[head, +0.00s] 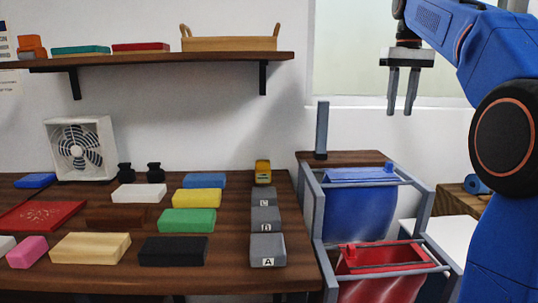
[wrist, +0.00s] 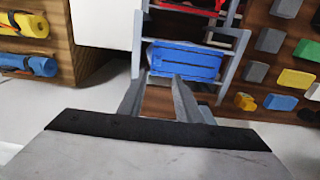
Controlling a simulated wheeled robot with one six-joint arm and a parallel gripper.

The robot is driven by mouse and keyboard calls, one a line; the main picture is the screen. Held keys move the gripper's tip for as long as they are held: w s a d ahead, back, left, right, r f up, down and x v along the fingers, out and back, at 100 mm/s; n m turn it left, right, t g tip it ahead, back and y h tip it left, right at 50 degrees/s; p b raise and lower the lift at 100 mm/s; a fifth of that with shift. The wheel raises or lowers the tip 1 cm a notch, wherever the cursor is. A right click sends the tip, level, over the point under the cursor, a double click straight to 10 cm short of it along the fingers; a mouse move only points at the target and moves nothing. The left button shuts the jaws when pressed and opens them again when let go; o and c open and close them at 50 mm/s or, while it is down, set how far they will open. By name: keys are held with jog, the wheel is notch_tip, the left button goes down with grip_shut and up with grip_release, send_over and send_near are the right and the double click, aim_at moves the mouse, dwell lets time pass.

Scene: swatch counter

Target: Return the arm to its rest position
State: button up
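My gripper (head: 402,92) hangs from my blue arm at the upper right of the head view, fingers pointing down. The two fingers are apart, with nothing visible between them. In the wrist view the fingers (wrist: 158,98) are also spread apart, above a small brown surface and a blue bin (wrist: 185,62). The gripper is in the air, clear of the counter (head: 226,275) and touching nothing that I can see.
Coloured blocks, a red tray (head: 40,215) and a white fan (head: 80,148) stand on the counter. A grey frame holds blue and red bins (head: 385,258). A shelf (head: 150,59) hangs above.

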jog(key=s+a+f+t, duration=0.1)
jog(key=s+a+f, duration=0.2)
jog(key=s+f, duration=0.7)
jog(key=s+a+f+t, duration=0.2)
jog(key=s+a+f, duration=0.2)
jog(key=s+f, duration=0.7)
jog(key=s+a+f+t, duration=0.1)
jog(key=s+a+f, duration=0.2)
jog(key=s+f, duration=0.7)
notch_tip(320, 180, down, 7)
jog(key=shift+s+a+r, duration=0.1)
jog(key=shift+s+a, duration=0.05)
jog(key=shift+s, duration=0.25)
